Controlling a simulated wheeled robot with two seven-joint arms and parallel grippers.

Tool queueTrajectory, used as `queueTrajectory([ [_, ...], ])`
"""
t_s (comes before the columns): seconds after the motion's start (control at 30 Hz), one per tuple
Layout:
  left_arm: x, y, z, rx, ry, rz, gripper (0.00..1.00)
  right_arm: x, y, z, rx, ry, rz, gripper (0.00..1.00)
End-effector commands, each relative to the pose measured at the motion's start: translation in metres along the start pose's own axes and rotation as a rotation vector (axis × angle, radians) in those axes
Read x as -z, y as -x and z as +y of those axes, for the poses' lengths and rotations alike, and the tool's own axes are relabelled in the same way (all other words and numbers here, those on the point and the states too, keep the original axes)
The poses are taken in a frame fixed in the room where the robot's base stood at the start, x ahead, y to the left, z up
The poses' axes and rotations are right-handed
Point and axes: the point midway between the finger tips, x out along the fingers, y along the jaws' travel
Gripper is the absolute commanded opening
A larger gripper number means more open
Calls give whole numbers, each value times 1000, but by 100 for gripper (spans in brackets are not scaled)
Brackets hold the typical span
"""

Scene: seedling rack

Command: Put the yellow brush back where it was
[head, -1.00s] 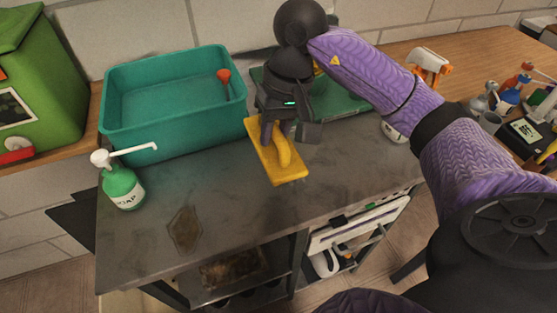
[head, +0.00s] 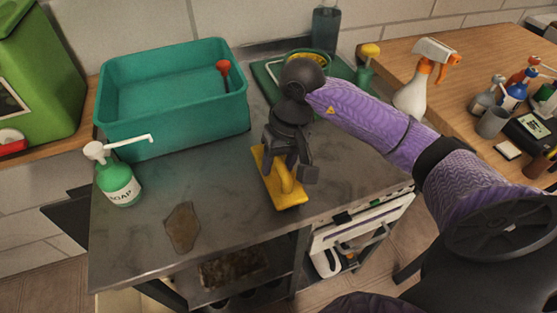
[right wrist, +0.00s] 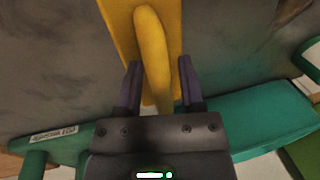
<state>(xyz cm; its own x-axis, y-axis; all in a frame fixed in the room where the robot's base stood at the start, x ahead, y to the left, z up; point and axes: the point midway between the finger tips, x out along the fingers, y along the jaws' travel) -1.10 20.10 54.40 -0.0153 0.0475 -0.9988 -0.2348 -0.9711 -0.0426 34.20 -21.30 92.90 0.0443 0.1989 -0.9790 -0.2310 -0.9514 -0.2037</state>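The yellow brush (head: 270,184), a flat rectangular slab with a raised curved handle, is at the middle of the grey counter (head: 150,245), toward its front edge. My right gripper (head: 291,172) is over it, with its fingers on either side of the handle. In the right wrist view the handle (right wrist: 152,50) runs between the two fingers (right wrist: 160,85). Small gaps seem to show beside it there, but brush and gripper have moved together. I cannot tell whether the slab touches the counter. My left gripper is not in view.
A teal tub (head: 170,128) and a green soap bottle (head: 119,184) stand at left. A brown stain (head: 182,228) is on the counter, left of the brush. A green tray (head: 262,80) lies behind my arm. A spray bottle (head: 412,95) and several small items stand at right.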

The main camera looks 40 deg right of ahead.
Motion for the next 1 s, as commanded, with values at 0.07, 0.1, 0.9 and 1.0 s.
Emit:
queueTrajectory([
  [0.07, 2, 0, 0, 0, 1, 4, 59, 0, 0, 0, 0, 0, 0, 60],
  [0.1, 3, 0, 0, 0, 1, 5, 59, 0, 0, 0, 0, 0, 0, 60],
  [0.9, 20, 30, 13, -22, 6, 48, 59, 0, 122, -1, 1, -1, 2, 60],
  [1.0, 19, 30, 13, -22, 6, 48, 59, 0, 124, -1, 2, 0, 0, 60],
])
